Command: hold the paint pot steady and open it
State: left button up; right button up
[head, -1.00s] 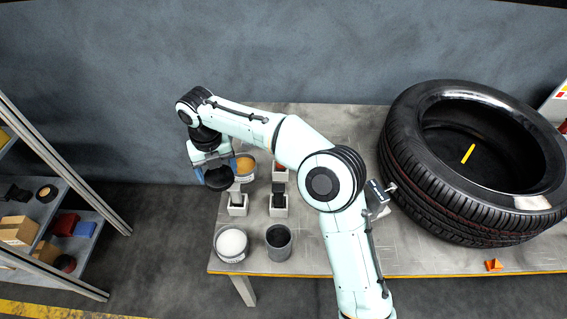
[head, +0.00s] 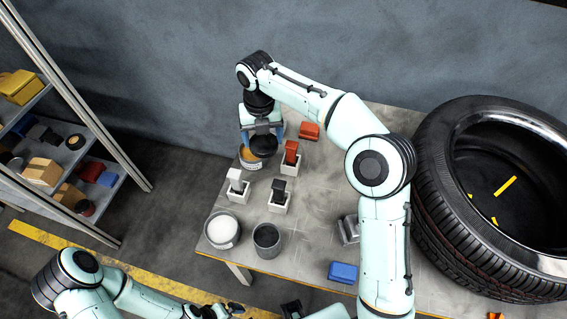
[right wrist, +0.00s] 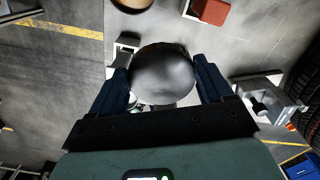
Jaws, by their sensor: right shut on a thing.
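My right gripper (head: 262,135) is shut on a dark round lid-like disc (head: 264,147) above the far left corner of the table. In the right wrist view, the disc (right wrist: 163,78) sits between the two fingers. Just below it, a paint pot (head: 250,161) with orange-brown showing at its top is partly hidden by the disc; I cannot tell whether they touch. My left arm comes in low at the left, and its gripper (head: 232,309) is at the bottom edge, dark and cut off, away from the pot.
A white-topped pot (head: 222,231) and a dark grey pot (head: 267,240) stand at the table's near left. Several white holders (head: 238,192) stand behind them. A red block (head: 309,131), a blue block (head: 343,272) and a large tyre (head: 450,220) are rightward. A loaded shelf (head: 130,175) stands left.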

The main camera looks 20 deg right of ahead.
jog(key=b, duration=0.3)
send_over(267, 181)
notch_tip(267, 181, down, 13)
jog(key=shift+f, duration=0.2)
pick_arm(q)
jog(key=shift+s+f, duration=0.35)
jog(key=shift+f, duration=0.3)
jog(key=shift+s+f, duration=0.3)
jog(key=shift+f, duration=0.3)
jog(key=shift+s+f, duration=0.35)
jog(key=shift+f, duration=0.3)
pick_arm(e)
jog(key=shift+f, duration=3.1)
jog(key=shift+f, duration=0.2)
jog(key=o, duration=0.9)
jog(key=shift+r, duration=0.1)
pick_arm(q)
jog(key=shift+w+r+p, duration=0.25)
jog(key=shift+r+p, duration=0.15)
jog(key=shift+r, duration=0.05)
jog(key=shift+w+r+p, duration=0.2)
jog(key=shift+r+p, duration=0.15)
jog(key=shift+r, duration=0.1)
pick_arm(e)
notch_tip(267, 181, up, 12)
